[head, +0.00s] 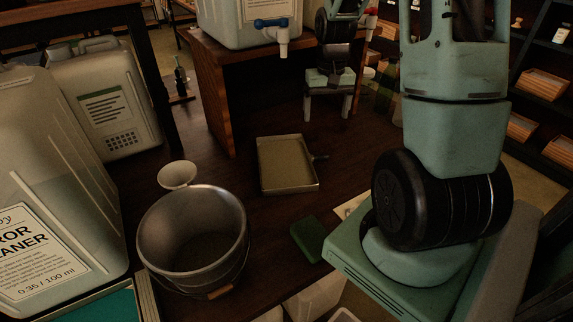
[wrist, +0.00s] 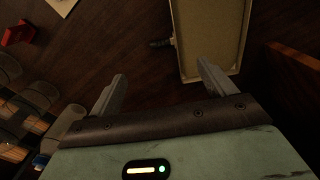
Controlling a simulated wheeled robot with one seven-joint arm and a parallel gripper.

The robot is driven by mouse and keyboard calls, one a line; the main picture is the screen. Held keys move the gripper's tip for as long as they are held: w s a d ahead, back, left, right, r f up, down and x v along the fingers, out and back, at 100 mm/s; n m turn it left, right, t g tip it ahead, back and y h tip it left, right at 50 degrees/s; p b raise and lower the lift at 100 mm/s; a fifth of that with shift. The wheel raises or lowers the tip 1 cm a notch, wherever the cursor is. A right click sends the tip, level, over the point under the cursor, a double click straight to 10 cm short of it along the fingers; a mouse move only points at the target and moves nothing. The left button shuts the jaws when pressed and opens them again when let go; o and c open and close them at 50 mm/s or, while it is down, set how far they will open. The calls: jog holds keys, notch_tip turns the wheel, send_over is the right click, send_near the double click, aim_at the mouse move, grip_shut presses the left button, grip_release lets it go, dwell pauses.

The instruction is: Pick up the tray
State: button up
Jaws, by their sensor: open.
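The tray (head: 287,165) is shallow and rectangular, with a pale rim. It lies flat on the dark wooden surface in the middle of the head view, with a short dark handle at its right side. My gripper (head: 327,106) points down above and behind the tray, open and empty. In the wrist view the tray (wrist: 208,35) is at the top, right of centre, and its handle sticks out to the left. The open fingers (wrist: 160,75) are apart there, the right one overlapping the tray's near end in the picture. I cannot tell the height gap.
A metal bucket (head: 193,240) and a small white bowl (head: 177,175) stand left of the tray. A green block (head: 308,238) lies in front. A wooden stand (head: 212,90) bears a large tapped container (head: 240,25) behind. The surface right around the tray is clear.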

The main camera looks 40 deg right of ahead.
send_over(319, 156)
jog(key=s, duration=0.1)
notch_tip(319, 156, down, 10)
jog(key=shift+r, duration=0.25)
jog(key=shift+w+f, duration=0.25)
jog(key=shift+f, duration=1.15)
jog(key=shift+w+f, duration=0.2)
jog(key=shift+f, duration=1.2)
jog(key=c, duration=1.3)
jog(key=shift+o, duration=0.2)
